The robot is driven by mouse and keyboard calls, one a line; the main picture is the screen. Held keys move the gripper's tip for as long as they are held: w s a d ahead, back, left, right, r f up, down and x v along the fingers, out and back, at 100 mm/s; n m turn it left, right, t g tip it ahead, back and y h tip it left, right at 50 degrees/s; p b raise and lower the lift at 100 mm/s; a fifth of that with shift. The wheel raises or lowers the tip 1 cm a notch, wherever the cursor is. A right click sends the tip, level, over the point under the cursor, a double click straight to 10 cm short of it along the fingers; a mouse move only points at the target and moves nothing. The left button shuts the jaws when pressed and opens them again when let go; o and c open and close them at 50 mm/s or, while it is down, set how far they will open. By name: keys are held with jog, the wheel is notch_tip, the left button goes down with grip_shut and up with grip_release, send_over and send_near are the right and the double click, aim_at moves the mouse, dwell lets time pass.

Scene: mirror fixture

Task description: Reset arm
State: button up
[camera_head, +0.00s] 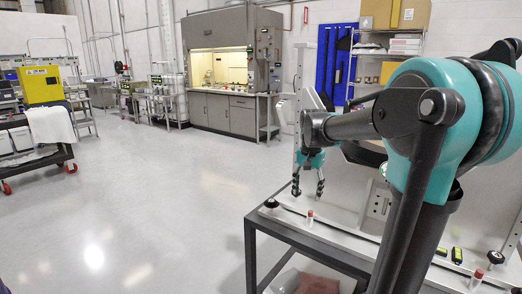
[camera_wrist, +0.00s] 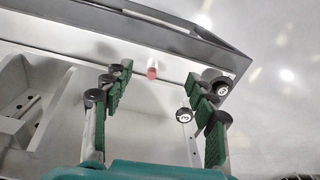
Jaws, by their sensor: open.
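My gripper (camera_head: 308,190) hangs above the left part of the white fixture (camera_head: 345,228) in the head view, fingers pointing down. It is open and nothing is between its fingers. In the wrist view the two green-padded fingers of the gripper (camera_wrist: 159,84) stand wide apart. A small vial with a red cap (camera_head: 310,216) stands upright on the fixture just below the fingers. The vial also shows in the wrist view (camera_wrist: 152,71), beyond the fingertips and apart from them. My arm hides part of the fixture.
A second red-capped vial (camera_head: 476,277) is at the fixture's front right, near a black knob (camera_head: 495,257) and small yellow-black items (camera_head: 457,255). Another knob (camera_head: 271,203) sits at the left edge. The dark table frame (camera_head: 300,236) borders open floor (camera_head: 150,200) on the left.

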jog(key=s+d+f+n+t, duration=0.1)
jog(key=s+f+n, duration=0.2)
jog(key=s+f, duration=0.6)
jog(key=s+d+f+n+t, duration=0.2)
jog(key=s+f+n, duration=0.1)
jog(key=s+f, duration=0.6)
jog(key=shift+s+d+f+t, duration=0.15)
jog(key=shift+s+f+t, duration=0.15)
jog(key=shift+s, duration=0.6)
